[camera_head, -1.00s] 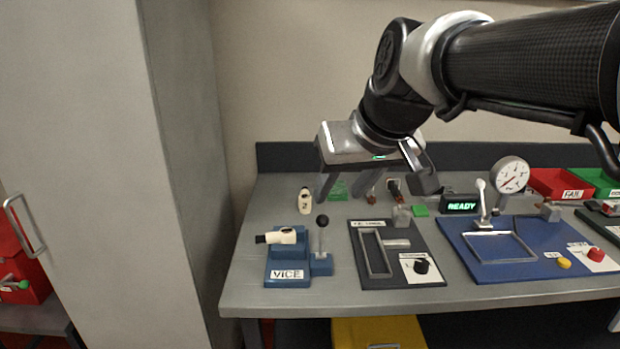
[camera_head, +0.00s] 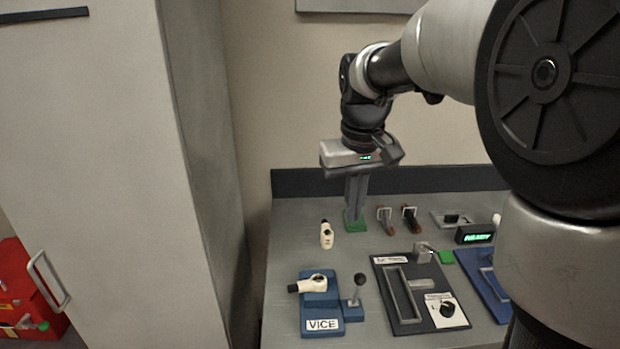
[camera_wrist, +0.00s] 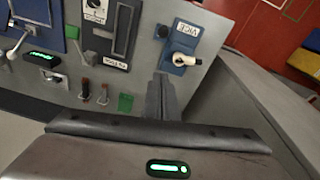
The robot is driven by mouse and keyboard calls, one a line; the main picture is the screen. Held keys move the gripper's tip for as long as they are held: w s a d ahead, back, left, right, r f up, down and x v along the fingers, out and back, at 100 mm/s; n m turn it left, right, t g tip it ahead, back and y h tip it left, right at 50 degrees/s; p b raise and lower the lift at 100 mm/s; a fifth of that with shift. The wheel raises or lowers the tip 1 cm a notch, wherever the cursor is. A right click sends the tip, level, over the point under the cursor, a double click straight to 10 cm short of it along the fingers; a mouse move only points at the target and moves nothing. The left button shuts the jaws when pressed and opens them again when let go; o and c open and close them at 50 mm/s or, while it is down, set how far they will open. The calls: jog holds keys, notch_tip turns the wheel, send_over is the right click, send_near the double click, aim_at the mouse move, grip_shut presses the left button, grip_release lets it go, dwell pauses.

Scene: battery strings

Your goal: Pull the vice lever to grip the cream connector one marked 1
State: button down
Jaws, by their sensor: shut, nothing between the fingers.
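The blue vice (camera_head: 321,311) stands at the bench's front left with a cream connector (camera_head: 312,284) lying on top. Its number is not legible. The vice lever (camera_head: 357,290), a grey rod with a black knob, stands upright at the vice's right side. In the wrist view, the vice (camera_wrist: 173,48), connector (camera_wrist: 185,60) and lever knob (camera_wrist: 163,31) lie beyond the fingers. A second cream connector (camera_head: 326,235) rests on the bench behind the vice. My gripper (camera_head: 355,212) is shut and empty, pointing down behind the vice and apart from the lever.
A dark panel (camera_head: 420,290) with a frame and a knob lies right of the vice. A green block (camera_head: 355,224) and two small clamps (camera_head: 410,218) are near my fingers. A tall grey cabinet (camera_head: 110,180) stands left. My arm hides the bench's right side.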

aim_at(359, 274)
notch_tip(359, 274, down, 11)
jog(key=s+d, duration=0.1)
jog(key=s, duration=0.1)
jog(key=shift+b, duration=0.3)
jog(key=shift+d+f, duration=0.1)
jog(key=shift+f, duration=0.05)
dwell(0.4)
jog(key=shift+s+f+b, duration=0.2)
jog(key=shift+s+b, duration=0.35)
jog(key=shift+b, duration=0.6)
jog(key=shift+s+t, duration=0.4)
jog(key=shift+s, duration=0.6)
jog(key=shift+r, duration=0.15)
